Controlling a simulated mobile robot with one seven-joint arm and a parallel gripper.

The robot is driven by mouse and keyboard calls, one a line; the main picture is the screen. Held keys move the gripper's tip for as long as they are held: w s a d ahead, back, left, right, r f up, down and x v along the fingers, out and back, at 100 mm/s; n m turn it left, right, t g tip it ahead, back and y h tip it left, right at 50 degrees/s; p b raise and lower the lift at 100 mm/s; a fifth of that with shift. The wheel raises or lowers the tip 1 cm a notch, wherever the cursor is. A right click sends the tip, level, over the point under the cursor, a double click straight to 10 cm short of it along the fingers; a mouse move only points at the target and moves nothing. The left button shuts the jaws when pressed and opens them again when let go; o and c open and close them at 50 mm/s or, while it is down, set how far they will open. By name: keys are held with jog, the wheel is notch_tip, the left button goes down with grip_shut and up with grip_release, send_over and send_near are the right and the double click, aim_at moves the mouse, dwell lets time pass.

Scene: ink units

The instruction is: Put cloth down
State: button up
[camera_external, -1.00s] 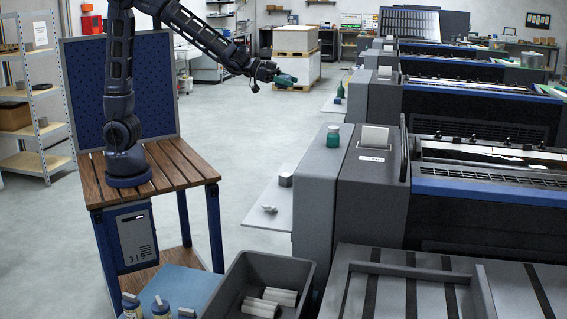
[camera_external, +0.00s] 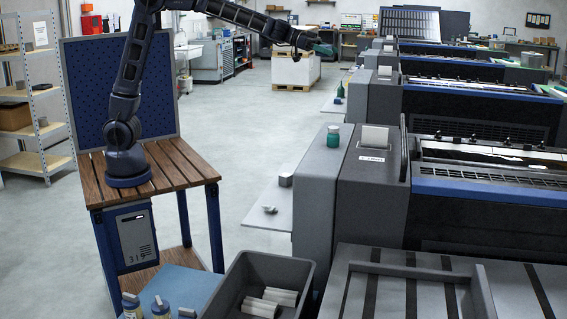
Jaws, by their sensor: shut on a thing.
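My gripper (camera_external: 311,45) is at the end of my raised, outstretched arm at the top middle of the view. It is shut on a small dark green cloth (camera_external: 325,50), held in the air well above the floor. In the picture the cloth overlaps the upper right of a pallet stack in the background. The cloth is small here, and its folds and the fingers are hard to make out.
A grey printing unit (camera_external: 370,200) with a green jar (camera_external: 333,136) on top stands right of centre. A grey bin (camera_external: 240,285) with white rolls is at the front. The middle floor (camera_external: 235,135) is clear.

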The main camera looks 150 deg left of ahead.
jog(key=a+f+m+t+h, duration=0.1)
jog(key=a+m+t+h, duration=0.35)
jog(key=a, duration=1.45)
jog(key=s+a+f+m+h, duration=0.1)
jog(key=f, duration=0.9)
jog(key=s+a+f+m+g+h, duration=0.1)
jog(key=f+h, duration=0.1)
jog(key=f, duration=0.9)
jog(key=s+a+f+m+h, duration=0.1)
jog(key=s+f, duration=0.1)
jog(key=f, duration=0.9)
jog(key=shift+a+g, duration=0.25)
jog(key=shift+a, duration=0.05)
jog(key=shift+f, duration=0.1)
jog(key=o, duration=0.9)
jog(key=shift+o, duration=0.2)
